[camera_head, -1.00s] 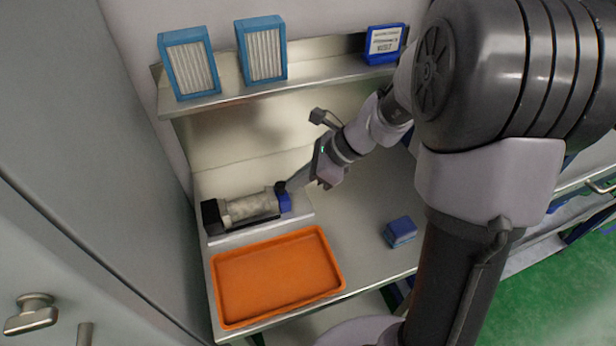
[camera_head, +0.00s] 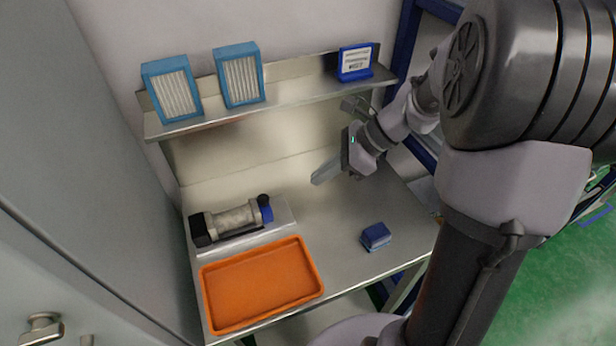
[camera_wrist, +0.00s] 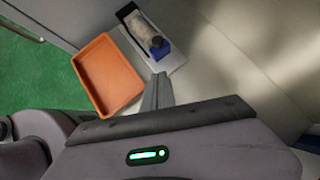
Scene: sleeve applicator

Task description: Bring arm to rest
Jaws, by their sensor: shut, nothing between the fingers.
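My gripper (camera_head: 318,179) is shut and empty. It is in the air above the steel bench, right of the sleeve applicator and below the shelf. Its closed fingers also show in the wrist view (camera_wrist: 157,90). The sleeve applicator (camera_head: 235,218), a grey cylinder with a black end and a blue end, lies on a light plate at the bench's left; it also shows in the wrist view (camera_wrist: 143,30). My gripper is apart from it. My arm reaches in from the right.
An orange tray (camera_head: 262,284) lies at the bench front, and a small blue block (camera_head: 376,236) sits right of it. A shelf (camera_head: 270,112) above carries two blue-framed filters (camera_head: 172,90) (camera_head: 239,76) and a blue label holder (camera_head: 355,62). A grey cabinet (camera_head: 75,170) stands left.

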